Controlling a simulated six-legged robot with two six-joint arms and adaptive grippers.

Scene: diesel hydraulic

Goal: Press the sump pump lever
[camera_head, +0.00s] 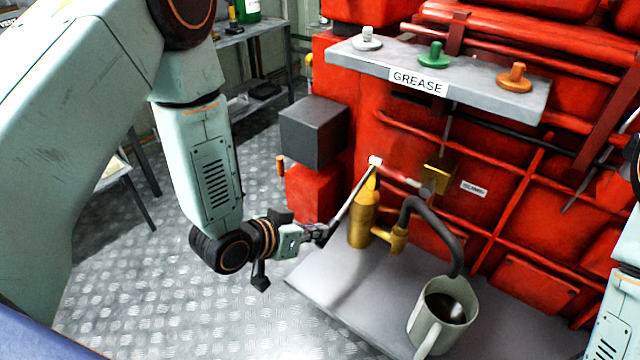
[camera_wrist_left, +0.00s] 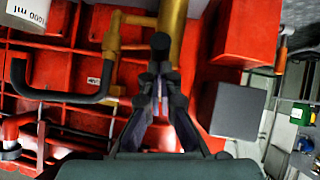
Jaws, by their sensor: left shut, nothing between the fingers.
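The brass sump pump (camera_head: 363,217) stands upright on a grey shelf against the red machine; its brass body also shows at the top of the left wrist view (camera_wrist_left: 172,25). Its thin grey lever (camera_head: 350,203) slopes from a white joint at the pump's top down and left toward my left gripper (camera_head: 322,235). My left gripper is shut and empty, with its fingertips at or very near the lever's low end. In the left wrist view, a dark round end (camera_wrist_left: 160,42) shows just beyond the fingers; I cannot tell whether they touch it. My right gripper is out of view.
A grey mug (camera_head: 425,325) with dark liquid stands on the shelf (camera_head: 330,285) under a black curved hose (camera_head: 455,240). A dark grey box (camera_head: 315,132) juts out left of the pump. A ledge marked GREASE (camera_head: 450,90) is above. Metal floor lies open at left.

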